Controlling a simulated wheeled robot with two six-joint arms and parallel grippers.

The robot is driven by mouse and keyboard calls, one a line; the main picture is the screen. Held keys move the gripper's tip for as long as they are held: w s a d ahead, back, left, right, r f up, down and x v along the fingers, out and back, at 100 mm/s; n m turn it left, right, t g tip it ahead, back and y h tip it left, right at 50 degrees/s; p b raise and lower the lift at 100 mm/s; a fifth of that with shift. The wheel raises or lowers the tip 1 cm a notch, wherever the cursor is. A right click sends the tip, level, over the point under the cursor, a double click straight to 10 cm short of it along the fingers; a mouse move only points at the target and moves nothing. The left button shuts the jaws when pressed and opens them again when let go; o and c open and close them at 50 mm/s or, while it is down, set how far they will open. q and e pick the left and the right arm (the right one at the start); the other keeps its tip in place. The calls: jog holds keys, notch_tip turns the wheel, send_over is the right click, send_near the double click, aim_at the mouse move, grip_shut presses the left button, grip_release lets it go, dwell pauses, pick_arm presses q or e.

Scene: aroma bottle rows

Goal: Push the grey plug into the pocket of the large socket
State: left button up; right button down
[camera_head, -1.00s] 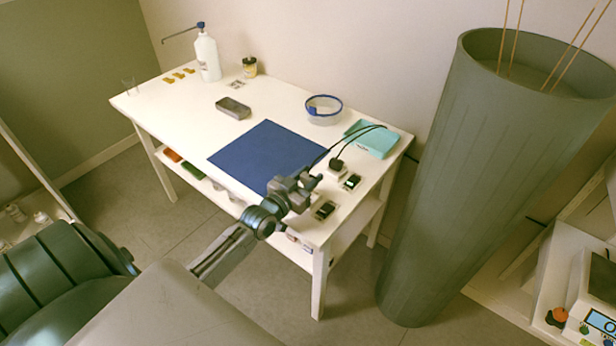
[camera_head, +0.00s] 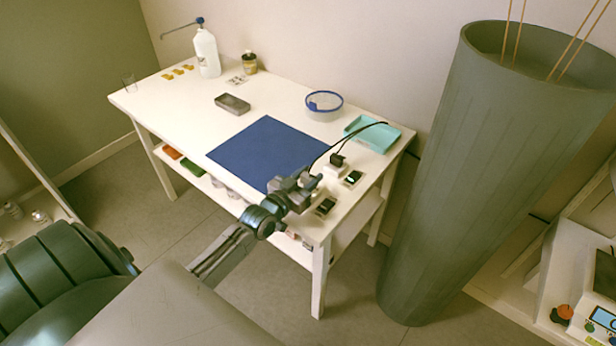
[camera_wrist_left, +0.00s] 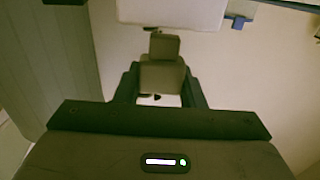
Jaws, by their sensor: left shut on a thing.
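My left gripper (camera_head: 307,184) is at the front right of the white table, low over its front edge area. In the left wrist view its jaws are shut on the grey plug (camera_wrist_left: 162,72), a blocky grey piece that stands out between the two fingers. In the head view the plug cannot be told apart from the dark gripper. Small white sockets stand close to the gripper: one with a dark top (camera_head: 325,207) in front, another (camera_head: 352,178) to its right. I cannot tell which socket is the large one, nor whether the plug touches a pocket. My right gripper is not in view.
A black plug (camera_head: 337,160) stands just behind the gripper, and a thin black cable arches above. A blue mat (camera_head: 262,150), teal tray (camera_head: 378,137) and blue-rimmed bowl (camera_head: 323,103) lie behind. A tall green cylinder (camera_head: 455,170) stands right of the table.

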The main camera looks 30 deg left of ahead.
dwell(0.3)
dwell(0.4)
pick_arm(q)
jog(key=shift+f, duration=0.15)
jog(key=shift+f+b, duration=1.3)
jog(key=shift+b, duration=0.25)
jog(key=o, duration=1)
jog(key=shift+o, duration=0.2)
